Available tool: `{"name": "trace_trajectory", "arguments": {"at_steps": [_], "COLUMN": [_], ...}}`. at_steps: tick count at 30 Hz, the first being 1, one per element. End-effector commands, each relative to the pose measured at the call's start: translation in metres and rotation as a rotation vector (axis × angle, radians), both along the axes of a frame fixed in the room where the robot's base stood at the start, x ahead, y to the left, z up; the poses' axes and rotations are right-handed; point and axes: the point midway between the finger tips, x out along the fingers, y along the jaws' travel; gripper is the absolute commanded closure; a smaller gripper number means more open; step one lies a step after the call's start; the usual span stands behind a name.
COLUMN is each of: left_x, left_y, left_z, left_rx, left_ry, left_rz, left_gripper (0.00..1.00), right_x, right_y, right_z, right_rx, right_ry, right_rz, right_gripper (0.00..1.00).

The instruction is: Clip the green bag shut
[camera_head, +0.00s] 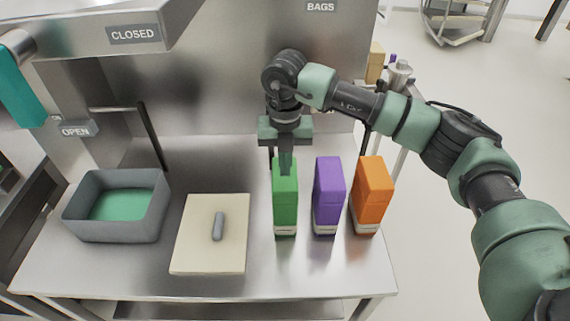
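The green bag (285,208) stands upright on the steel table, leftmost in a row of three box-shaped bags. My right gripper (281,163) points down at the top of the green bag, and its fingers overlap the bag's upper edge. Whether they touch the bag, or how far apart they are, I cannot tell. A small grey rod-like piece (218,226), possibly the clip, lies on a cream board (188,255) left of the bags. My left gripper is not in view.
A purple bag (328,200) and an orange bag (371,200) stand close to the right. A grey bin (115,228) with green inside sits at the left. A dark lever (152,135) stands behind it. The table (310,275) is bare at the front.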

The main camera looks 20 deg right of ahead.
Motion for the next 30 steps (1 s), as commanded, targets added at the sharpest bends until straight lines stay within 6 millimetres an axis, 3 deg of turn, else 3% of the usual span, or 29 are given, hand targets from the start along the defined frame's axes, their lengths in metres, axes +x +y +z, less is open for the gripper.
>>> {"name": "trace_trajectory", "arguments": {"at_steps": [30], "left_x": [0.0], "left_y": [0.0], "left_z": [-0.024], "left_rx": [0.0], "left_ry": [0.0], "left_rz": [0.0], "left_gripper": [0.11], "right_x": [0.0], "right_y": [0.0], "right_z": [-0.032], "right_rx": [0.0], "right_ry": [0.001], "right_rz": [0.0], "right_gripper": [1.0]}}
